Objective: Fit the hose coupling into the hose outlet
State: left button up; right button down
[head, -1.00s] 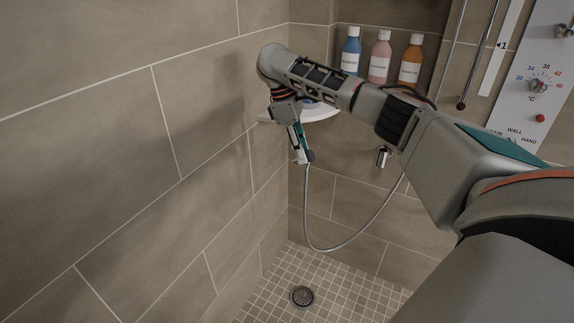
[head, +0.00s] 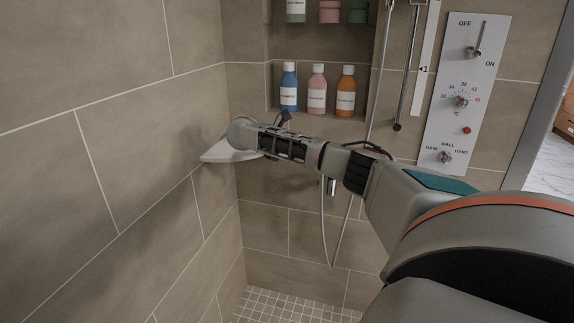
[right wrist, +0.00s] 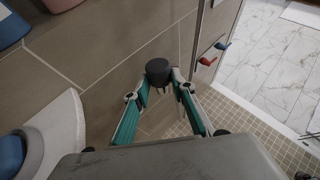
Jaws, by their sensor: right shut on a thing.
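My right gripper (right wrist: 159,86) is shut on the hose coupling (right wrist: 158,68), a dark cylinder between its fingertips in the right wrist view. In the head view my right arm reaches left across the shower, and its gripper and the coupling are mostly hidden behind the wrist. The silver hose (head: 327,238) hangs in a narrow loop below the arm. The chrome hose outlet (head: 331,187) sticks out of the back wall just below the forearm, partly covered. Whether the coupling is lined up with it cannot be told. My left gripper is out of view.
A white corner shelf (head: 222,152) is close to my wrist. Several bottles, including a blue one (head: 289,90), stand in the wall niche. The control panel (head: 468,95) and riser rail (head: 407,70) are to the right. A red handle (right wrist: 222,45) shows in the right wrist view.

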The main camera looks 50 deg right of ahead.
pick_arm(q)
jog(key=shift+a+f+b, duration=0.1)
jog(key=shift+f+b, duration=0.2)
jog(key=shift+b, duration=0.15)
pick_arm(e)
jog(key=s+d+r+h, duration=0.1)
jog(key=s+d, duration=0.3)
jog(key=d, duration=0.2)
jog(key=shift+d+r+g+h, duration=0.2)
jog(key=shift+d+g+h, duration=0.2)
pick_arm(q)
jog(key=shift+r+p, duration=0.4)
jog(key=shift+p, duration=0.25)
pick_arm(e)
notch_tip(320, 180, down, 6)
jog(key=shift+w+r, duration=0.1)
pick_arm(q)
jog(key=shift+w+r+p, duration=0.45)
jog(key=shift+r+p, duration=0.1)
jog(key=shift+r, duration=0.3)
pick_arm(e)
jog(key=shift+m, duration=0.3)
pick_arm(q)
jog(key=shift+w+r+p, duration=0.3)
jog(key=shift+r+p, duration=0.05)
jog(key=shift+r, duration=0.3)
